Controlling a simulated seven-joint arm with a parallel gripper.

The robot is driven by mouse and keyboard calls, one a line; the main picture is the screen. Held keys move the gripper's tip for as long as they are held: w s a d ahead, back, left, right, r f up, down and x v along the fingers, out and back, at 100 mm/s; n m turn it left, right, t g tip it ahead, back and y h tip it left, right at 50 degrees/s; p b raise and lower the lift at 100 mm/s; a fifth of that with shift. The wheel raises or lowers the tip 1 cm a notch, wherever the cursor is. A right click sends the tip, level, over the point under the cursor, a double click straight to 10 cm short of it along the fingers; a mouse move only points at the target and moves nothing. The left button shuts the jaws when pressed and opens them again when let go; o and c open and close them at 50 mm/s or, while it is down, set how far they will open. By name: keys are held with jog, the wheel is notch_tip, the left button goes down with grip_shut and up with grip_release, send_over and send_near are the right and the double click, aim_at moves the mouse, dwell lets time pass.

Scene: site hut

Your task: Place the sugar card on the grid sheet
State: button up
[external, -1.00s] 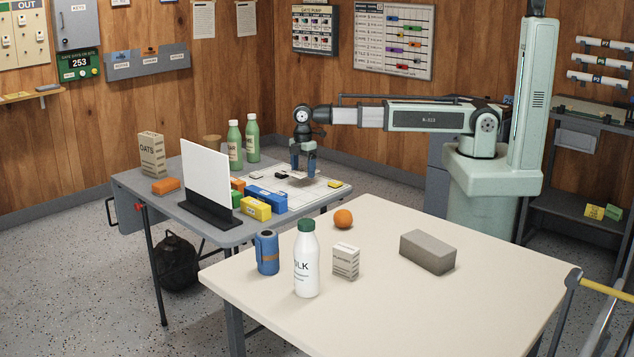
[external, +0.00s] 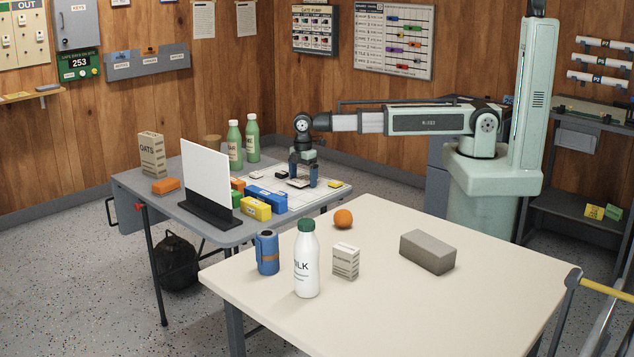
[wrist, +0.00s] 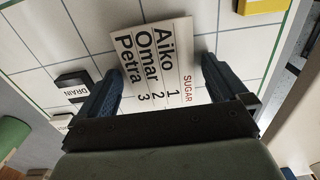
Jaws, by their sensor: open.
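The sugar card (wrist: 150,45) is pale, with "SUGAR" in red and the names Aiko, Omar and Petra beside numbers. In the wrist view it appears to lie flat on the white grid sheet (wrist: 35,40), slightly turned against the grid lines. In the external view the card (external: 299,183) shows low between my fingers, on the sheet (external: 325,194). My gripper (external: 303,178) is open, one finger on each side of the card. The wrist view shows the fingers (wrist: 162,75) spread around the card, its near end partly between them.
A black block labelled DRAIN (wrist: 77,86) lies left of the card in the wrist view. A yellow block (wrist: 262,6) is at its top. Blue (external: 267,198) and yellow (external: 255,208) boxes and a white upright panel (external: 205,172) stand on the grey table. Green bottles (external: 252,138) stand behind.

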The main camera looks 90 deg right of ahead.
aim_at(303, 180)
notch_tip(303, 180, up, 12)
jog(key=shift+r, duration=0.15)
dwell(0.7)
